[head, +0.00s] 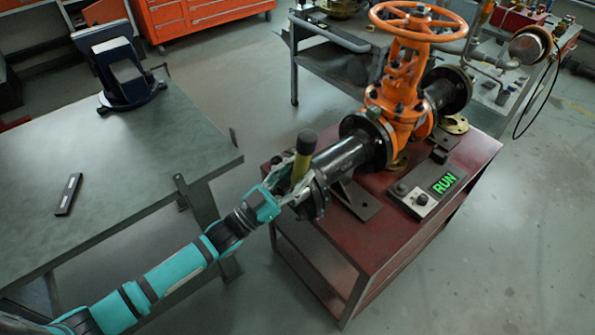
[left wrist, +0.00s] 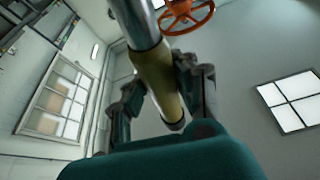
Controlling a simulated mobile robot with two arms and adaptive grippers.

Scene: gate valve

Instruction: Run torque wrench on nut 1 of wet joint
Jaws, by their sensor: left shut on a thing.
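The torque wrench (head: 301,168) has a yellow body with a black top and stands roughly upright at the left end of the valve's pipe. My left gripper (head: 289,180) is shut around its yellow part. In the left wrist view, the wrench (left wrist: 156,75) runs between the fingers, with a shiny metal length toward the top. The wet joint (head: 314,196) appears to be the dark bolted flange at the pipe's left end, right beside the gripper. Nut 1 and the wrench's contact with it are hidden. My right gripper is out of view.
The orange gate valve (head: 400,100) with its handwheel (head: 418,20) stands on a red bench (head: 395,225). A control box (head: 427,192) there shows a green "RUN". A grey table (head: 130,190) at left holds a dark stand (head: 125,75) and a small black bar (head: 69,194).

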